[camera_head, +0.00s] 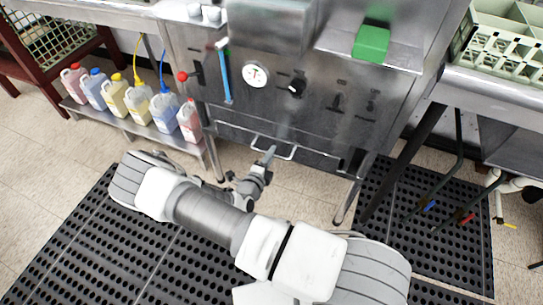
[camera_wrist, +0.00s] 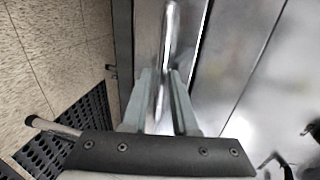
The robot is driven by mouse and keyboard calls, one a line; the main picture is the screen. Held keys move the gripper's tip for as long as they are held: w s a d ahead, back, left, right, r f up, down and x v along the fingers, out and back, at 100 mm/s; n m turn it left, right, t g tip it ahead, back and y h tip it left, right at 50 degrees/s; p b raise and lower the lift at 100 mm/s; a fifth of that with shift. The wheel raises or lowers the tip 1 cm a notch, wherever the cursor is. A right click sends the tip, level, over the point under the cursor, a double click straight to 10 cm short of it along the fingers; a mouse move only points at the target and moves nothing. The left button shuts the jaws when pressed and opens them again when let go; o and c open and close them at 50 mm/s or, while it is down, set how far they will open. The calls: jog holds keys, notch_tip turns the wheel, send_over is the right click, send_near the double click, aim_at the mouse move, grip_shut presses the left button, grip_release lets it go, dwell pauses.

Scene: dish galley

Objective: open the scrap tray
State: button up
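The scrap tray (camera_head: 307,157) sits low under the steel dish machine, a flat metal front with a bar handle (camera_head: 287,153). In the head view, my gripper (camera_head: 268,155) reaches up to the left part of this handle. In the wrist view, the shiny handle bar (camera_wrist: 169,35) runs between the two pale fingers of my gripper (camera_wrist: 163,75). The fingertips lie close on both sides of the bar and look shut on it. The tray front looks close under the machine; its inside is hidden.
The dish machine (camera_head: 300,105) stands on steel legs. Several coloured jugs (camera_head: 139,100) stand on a low shelf at left. A green block (camera_head: 371,43) lies on the machine. Black perforated mats (camera_head: 440,220) cover parts of the tiled floor. Pipes and hoses hang at right.

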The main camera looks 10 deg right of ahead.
jog(key=shift+w+d, duration=0.25)
jog(key=shift+w, duration=0.05)
grip_shut()
jog(key=shift+f, duration=0.1)
dwell(1.2)
